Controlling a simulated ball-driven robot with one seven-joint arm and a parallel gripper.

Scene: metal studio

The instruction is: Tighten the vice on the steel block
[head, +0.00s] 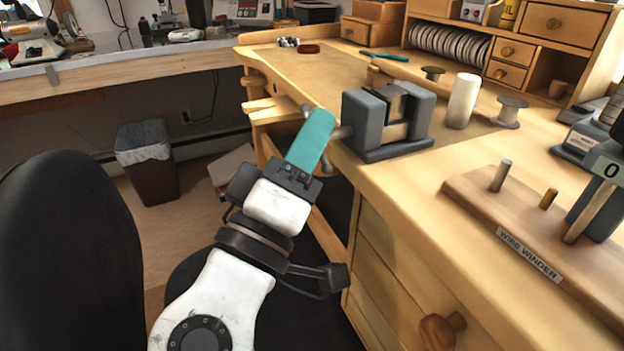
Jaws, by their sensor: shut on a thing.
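The grey vice (362,125) stands at the bench's left edge. The steel block (397,104) sits between its two upright jaws; whether both jaws touch it I cannot tell. The vice's screw comes out to the left, over the edge, to a slanted bar handle (327,166). My gripper (316,130), with teal fingers, reaches up from below and is shut on the handle near the screw. The fingers cover the handle's middle; only its two ends show.
A white cylinder (462,101) and a spool (509,112) stand right of the vice. A wire winder board (470,190) lies in front at right. A black chair (70,255) stands at left. A wooden drawer knob (440,328) sticks out below the bench top.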

